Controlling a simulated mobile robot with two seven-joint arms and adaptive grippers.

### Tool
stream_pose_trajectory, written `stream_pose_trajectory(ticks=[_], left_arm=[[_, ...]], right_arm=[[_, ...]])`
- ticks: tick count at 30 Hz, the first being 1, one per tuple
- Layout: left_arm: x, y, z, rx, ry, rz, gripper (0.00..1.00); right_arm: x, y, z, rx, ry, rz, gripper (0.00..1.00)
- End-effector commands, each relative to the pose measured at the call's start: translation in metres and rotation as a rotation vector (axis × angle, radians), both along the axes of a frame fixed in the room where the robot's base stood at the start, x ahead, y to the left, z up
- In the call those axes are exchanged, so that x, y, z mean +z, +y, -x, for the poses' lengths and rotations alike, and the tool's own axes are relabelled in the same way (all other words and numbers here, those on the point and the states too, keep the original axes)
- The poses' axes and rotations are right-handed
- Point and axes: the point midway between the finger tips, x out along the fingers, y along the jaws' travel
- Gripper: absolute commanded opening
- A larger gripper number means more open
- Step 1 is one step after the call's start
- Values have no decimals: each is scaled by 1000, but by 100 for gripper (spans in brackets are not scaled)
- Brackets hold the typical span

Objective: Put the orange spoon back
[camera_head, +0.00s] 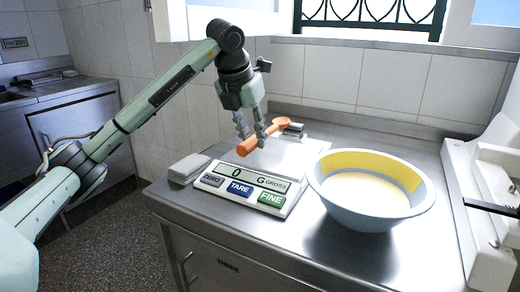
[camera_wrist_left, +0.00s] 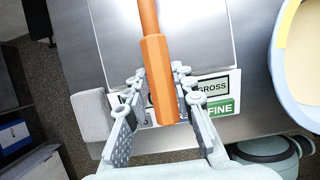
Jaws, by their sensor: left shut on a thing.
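The orange spoon (camera_head: 265,133) is held by my left gripper (camera_head: 250,136) above the scale. In the left wrist view the spoon's thick handle (camera_wrist_left: 159,82) lies between the two fingers of my left gripper (camera_wrist_left: 157,90), its end toward the palm. The spoon's bowl end points to the upper right in the head view. The scale (camera_head: 243,188) has a display reading 0 G and stands under the gripper. My right gripper is not in view.
A blue-grey bowl (camera_head: 362,212) with pale contents stands right of the scale. A light grey block (camera_head: 189,168) lies left of the scale. A small dark object (camera_head: 293,130) is behind the spoon. A white structure (camera_head: 490,200) is at the right. The front right counter is clear.

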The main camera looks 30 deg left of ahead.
Motion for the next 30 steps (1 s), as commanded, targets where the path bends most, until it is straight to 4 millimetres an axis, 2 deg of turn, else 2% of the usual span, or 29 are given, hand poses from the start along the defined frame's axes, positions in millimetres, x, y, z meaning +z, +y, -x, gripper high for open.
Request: stream_pose_trajectory(ticks=[5,13,15,27,28,30], left_arm=[[-10,-9,-14,1,1,1,0],[-38,-9,-14,2,5,-1,0],[-45,-9,-14,1,2,-1,0],[-51,-9,-15,1,0,0,0],[-50,-9,-14,1,1,0,28],[-50,-9,-14,1,1,0,37]], right_arm=[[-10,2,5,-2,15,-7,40],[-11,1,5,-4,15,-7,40],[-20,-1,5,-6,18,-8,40],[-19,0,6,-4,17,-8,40],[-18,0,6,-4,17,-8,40],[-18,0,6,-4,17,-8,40]])
